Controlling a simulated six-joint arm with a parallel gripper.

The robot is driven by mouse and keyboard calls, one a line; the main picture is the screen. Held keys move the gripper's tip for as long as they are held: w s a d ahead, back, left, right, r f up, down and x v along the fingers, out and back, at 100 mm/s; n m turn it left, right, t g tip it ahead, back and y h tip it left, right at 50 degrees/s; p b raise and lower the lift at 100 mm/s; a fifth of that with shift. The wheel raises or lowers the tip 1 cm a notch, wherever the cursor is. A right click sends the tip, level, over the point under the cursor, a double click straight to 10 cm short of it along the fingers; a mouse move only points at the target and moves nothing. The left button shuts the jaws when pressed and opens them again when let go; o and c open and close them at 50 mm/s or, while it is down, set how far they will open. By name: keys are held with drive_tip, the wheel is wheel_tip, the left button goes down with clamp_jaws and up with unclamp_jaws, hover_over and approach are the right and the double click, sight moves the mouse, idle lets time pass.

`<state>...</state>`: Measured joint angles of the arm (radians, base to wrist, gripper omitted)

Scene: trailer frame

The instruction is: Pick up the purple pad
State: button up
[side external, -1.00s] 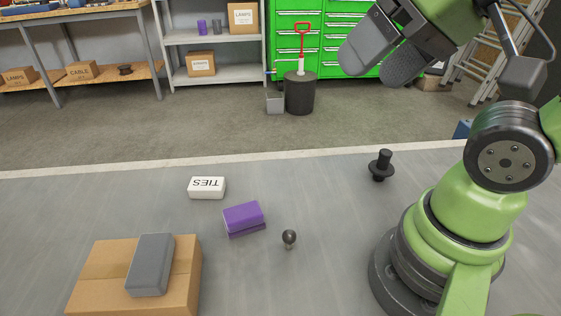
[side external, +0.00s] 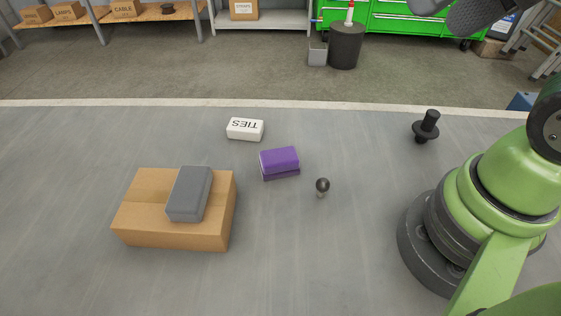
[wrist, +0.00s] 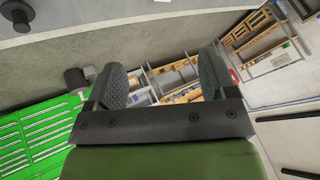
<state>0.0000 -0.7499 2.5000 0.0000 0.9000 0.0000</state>
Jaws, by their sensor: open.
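The purple pad (side external: 280,162) lies flat on the grey work surface in the side external view, near the middle. It has a lighter top and a darker lower band; I cannot tell if these are separate pieces. My gripper (wrist: 163,72) is open, with its two dark textured pads apart and nothing between them in the wrist view. In the side external view my gripper (side external: 455,12) is partly cut off at the upper right, well away from the purple pad. The wrist view does not show the purple pad.
A white TIES box (side external: 245,129) lies behind the purple pad. A small dark-topped knob (side external: 322,187) stands to its right. A cardboard box (side external: 160,235) with a grey block (side external: 189,194) on top is at left. A black spool-like part (side external: 427,127) stands right.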

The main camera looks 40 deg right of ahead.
drive_tip(key=o, duration=0.4)
drive_tip(key=shift+w, duration=0.1)
drive_tip(key=m+g+h, duration=0.2)
drive_tip(key=g, duration=0.4)
hover_over(279, 155)
wheel_tip(279, 155, down, 16)
drive_tip(key=shift+g, duration=0.6)
wheel_tip(279, 155, down, 9)
drive_tip(key=shift+a+f, duration=0.1)
drive_tip(key=shift+f, duration=2.75)
